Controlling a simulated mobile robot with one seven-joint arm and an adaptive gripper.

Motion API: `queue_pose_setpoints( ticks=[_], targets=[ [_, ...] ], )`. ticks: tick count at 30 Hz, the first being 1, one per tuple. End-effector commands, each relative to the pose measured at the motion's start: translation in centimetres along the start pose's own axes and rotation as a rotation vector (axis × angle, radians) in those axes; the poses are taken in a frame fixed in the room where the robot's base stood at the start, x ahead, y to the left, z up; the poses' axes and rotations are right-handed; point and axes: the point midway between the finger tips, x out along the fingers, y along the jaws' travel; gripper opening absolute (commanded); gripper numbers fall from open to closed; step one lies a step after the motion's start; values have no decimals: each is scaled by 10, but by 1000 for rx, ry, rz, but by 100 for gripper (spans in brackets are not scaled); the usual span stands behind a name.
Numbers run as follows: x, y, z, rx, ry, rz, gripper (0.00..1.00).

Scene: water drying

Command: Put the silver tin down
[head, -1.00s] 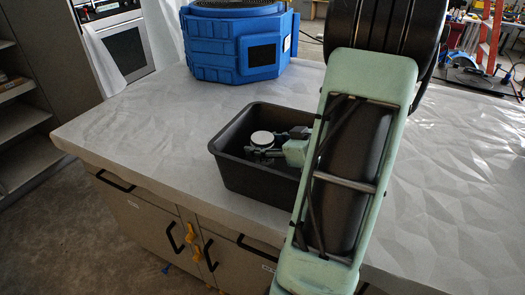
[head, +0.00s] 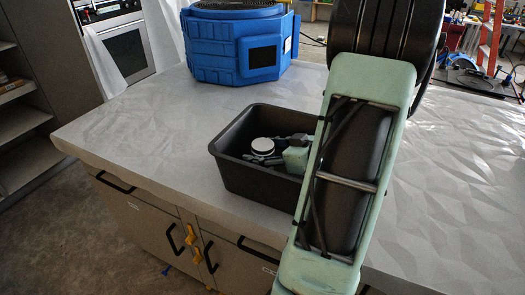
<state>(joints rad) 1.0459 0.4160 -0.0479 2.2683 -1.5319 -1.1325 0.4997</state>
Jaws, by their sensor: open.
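The silver tin (head: 263,146), a small round tin with a pale top, is inside the black bin (head: 230,172) on the counter. My gripper (head: 264,158) reaches into the bin from the right, and its fingers are open beside the tin. My arm hides the right part of the bin. The near wall hides the bin's floor, so I cannot tell whether the tin's base rests on it or whether a finger touches the tin.
The grey faceted counter (head: 140,135) has free room left of the bin. A large blue machine (head: 235,45) stands behind the bin. The counter's front edge runs close in front of the bin, above cabinet doors with black handles.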

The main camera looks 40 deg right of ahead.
Motion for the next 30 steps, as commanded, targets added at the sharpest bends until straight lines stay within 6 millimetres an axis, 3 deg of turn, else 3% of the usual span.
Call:
queue_pose_setpoints(
  ticks=[9, 15, 30],
  targets=[
    [-49, 1, -2, -1, 0, 4, 65],
    [-72, 0, -2, 0, 0, 1, 65],
    [-76, 0, -1, 0, 0, 0, 65]
  ],
)
